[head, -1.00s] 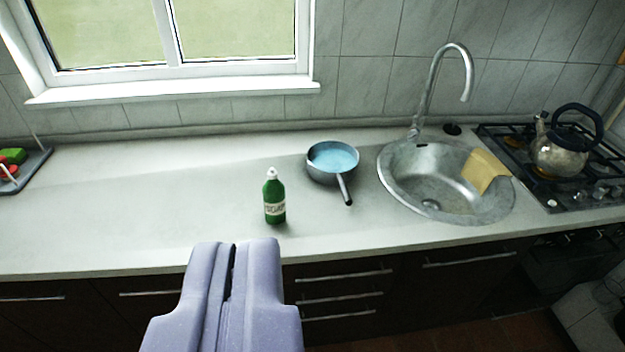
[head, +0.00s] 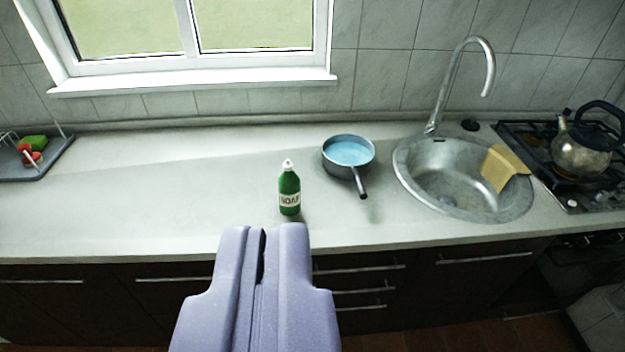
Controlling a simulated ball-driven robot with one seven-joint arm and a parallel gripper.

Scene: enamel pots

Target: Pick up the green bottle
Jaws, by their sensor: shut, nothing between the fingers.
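The green bottle (head: 289,190) stands upright on the pale countertop, with a white cap and a white label that reads like "SOAP". My gripper (head: 264,230) is in the lower middle of the view, its two lavender fingers together with only a dark slit between them. It is empty. The fingertips appear just below and slightly left of the bottle in the picture, apart from it and over the counter's front edge.
A pan (head: 348,157) with blue inside stands right of the bottle, its handle pointing forward. A tray (head: 50,172) is far left. The counter left of the bottle is clear.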

